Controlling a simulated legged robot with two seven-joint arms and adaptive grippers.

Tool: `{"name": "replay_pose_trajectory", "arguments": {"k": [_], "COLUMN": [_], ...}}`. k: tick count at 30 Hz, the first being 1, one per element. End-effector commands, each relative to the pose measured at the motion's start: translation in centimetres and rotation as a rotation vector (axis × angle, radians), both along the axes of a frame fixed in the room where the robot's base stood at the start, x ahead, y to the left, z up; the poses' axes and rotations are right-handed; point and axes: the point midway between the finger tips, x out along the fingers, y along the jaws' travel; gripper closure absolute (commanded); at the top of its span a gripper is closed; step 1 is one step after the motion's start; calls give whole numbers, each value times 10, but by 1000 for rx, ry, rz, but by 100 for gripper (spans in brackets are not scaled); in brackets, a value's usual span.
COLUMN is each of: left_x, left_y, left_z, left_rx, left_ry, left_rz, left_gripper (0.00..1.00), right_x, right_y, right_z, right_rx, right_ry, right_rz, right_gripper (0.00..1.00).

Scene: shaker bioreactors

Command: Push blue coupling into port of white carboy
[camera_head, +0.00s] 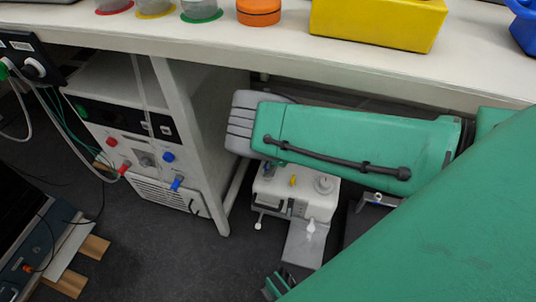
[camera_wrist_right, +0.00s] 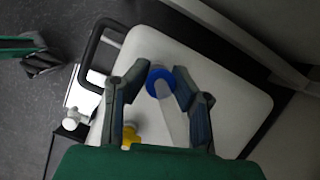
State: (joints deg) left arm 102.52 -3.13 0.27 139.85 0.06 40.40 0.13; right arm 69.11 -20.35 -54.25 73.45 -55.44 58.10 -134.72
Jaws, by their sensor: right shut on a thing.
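The white carboy (camera_head: 322,203) stands on the floor under the bench in the head view; its broad white top fills much of the wrist view (camera_wrist_right: 245,105). My right gripper (camera_wrist_right: 161,72) is over the carboy, its two fingers closed on the blue coupling (camera_wrist_right: 160,78), from which a clear tube runs back between the fingers. In the head view my forearm hides most of this gripper. The port under the coupling is hidden, and I cannot tell whether the coupling touches it. My left gripper (camera_head: 277,286) is low at the bottom edge, apart from the carboy; its opening is unclear.
A yellow fitting (camera_wrist_right: 130,135) and a white tap (camera_wrist_right: 72,117) sit near the carboy's edge. A black handle frame (camera_wrist_right: 90,60) is beside it. The bench (camera_head: 395,75) passes close above my right forearm.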

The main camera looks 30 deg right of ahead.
Motion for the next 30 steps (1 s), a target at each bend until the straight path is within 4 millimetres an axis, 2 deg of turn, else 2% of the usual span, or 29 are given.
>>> {"name": "replay_pose_trajectory", "arguments": {"k": [28, 29, 30], "left_x": [0, 0, 0], "left_y": [0, 0, 0], "left_z": [-8, -8, -8], "left_rx": [0, 0, 0], "left_ry": [0, 0, 0], "left_rz": [0, 0, 0], "left_gripper": [56, 56, 56], "right_x": [0, 0, 0], "right_y": [0, 0, 0], "right_z": [-12, -12, -12], "right_rx": [0, 0, 0], "right_ry": [0, 0, 0], "right_rz": [0, 0, 0], "right_gripper": [100, 70, 56]}}
